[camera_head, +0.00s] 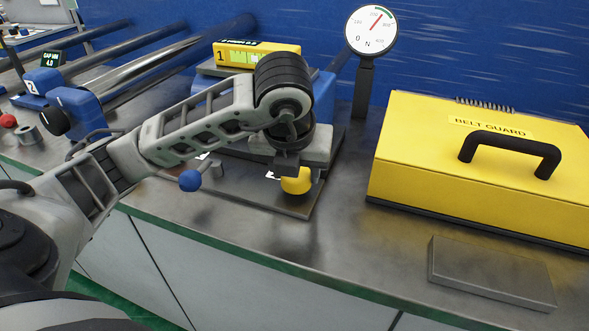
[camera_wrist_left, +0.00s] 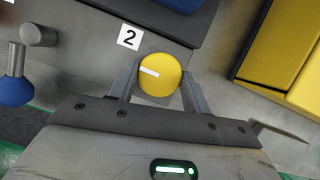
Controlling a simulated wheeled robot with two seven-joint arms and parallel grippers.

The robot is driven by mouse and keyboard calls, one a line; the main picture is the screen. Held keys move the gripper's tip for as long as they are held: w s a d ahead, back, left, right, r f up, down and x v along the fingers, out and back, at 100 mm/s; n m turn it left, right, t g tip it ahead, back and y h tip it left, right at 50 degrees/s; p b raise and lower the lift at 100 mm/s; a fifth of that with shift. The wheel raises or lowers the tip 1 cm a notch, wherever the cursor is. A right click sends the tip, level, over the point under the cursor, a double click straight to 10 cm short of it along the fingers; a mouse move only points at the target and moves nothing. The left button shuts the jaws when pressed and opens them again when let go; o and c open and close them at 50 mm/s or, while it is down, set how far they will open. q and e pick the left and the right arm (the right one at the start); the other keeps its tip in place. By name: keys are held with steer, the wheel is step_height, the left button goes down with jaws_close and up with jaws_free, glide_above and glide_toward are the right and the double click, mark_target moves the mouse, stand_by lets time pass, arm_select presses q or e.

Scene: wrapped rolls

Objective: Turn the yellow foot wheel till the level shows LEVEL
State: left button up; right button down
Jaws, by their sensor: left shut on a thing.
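The yellow foot wheel (camera_head: 297,181) sits on the dark base plate at the front of the blue roll stand. Its round top with a white mark faces up in the left wrist view (camera_wrist_left: 160,76). My left gripper (camera_wrist_left: 160,85) comes down over the wheel, with one finger on each side, shut on it. In the head view my wrist hides part of the wheel and the stand. The yellow level (camera_head: 257,53), marked 1, lies on top of the stand. Its green window is too small to read. My right gripper is not in view.
A blue ball-ended knob (camera_head: 190,180) stands left of the wheel. A yellow belt guard (camera_head: 480,165) with a black handle and a grey block (camera_head: 490,272) lie to the right. A round dial (camera_head: 371,30) stands behind.

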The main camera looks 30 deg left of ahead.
arm_select(q)
steer(key=n+p, duration=0.1)
steer(key=n+y+p, duration=0.1)
steer(key=n, duration=0.1)
steer(key=shift+r+g, duration=0.3)
steer(key=shift+r, duration=0.05)
steer(key=n+p, duration=0.2)
steer(key=shift+w+d+n+g+y+p, duration=0.1)
steer(key=shift+w+n+g+y+p, duration=0.05)
steer(key=shift+n+g+y+p, duration=0.25)
steer(key=shift+f+n+p, duration=0.2)
steer(key=shift+n+p, duration=0.4)
steer(key=shift+n, duration=0.1)
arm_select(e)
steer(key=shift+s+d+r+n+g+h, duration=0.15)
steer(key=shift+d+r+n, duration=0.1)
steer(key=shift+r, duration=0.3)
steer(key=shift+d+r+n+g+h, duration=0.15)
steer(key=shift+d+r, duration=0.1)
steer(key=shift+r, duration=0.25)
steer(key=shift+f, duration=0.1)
arm_select(q)
steer(key=o, duration=1)
steer(key=shift+f, duration=0.1)
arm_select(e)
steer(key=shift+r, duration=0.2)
